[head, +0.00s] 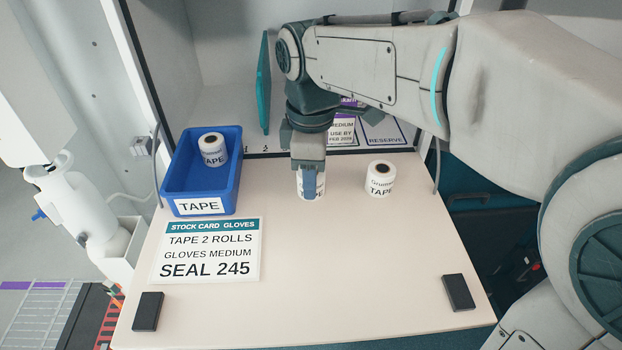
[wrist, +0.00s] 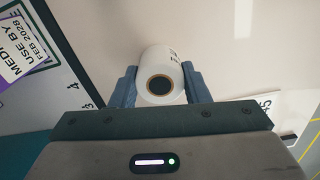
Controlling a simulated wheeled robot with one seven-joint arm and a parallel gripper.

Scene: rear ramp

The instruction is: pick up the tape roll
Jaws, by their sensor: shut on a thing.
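A white tape roll (head: 320,184) stands on the pale table below my arm. My gripper (head: 310,190) is shut on this roll, with one finger on each side of it. In the wrist view the roll (wrist: 162,72) shows its dark core between the two blue-grey fingers of my gripper (wrist: 161,85). Part of the roll is hidden behind a finger in the head view. A second tape roll (head: 380,180) stands on the table to the right. A third tape roll (head: 213,149) stands in the blue bin (head: 232,184) at the left.
A stock card (head: 207,248) lies at the table's front left. Two dark blocks (head: 148,311) (head: 458,292) lie near the front corners. A cabinet opening with labelled packets (head: 384,132) is behind the table. The front middle of the table is clear.

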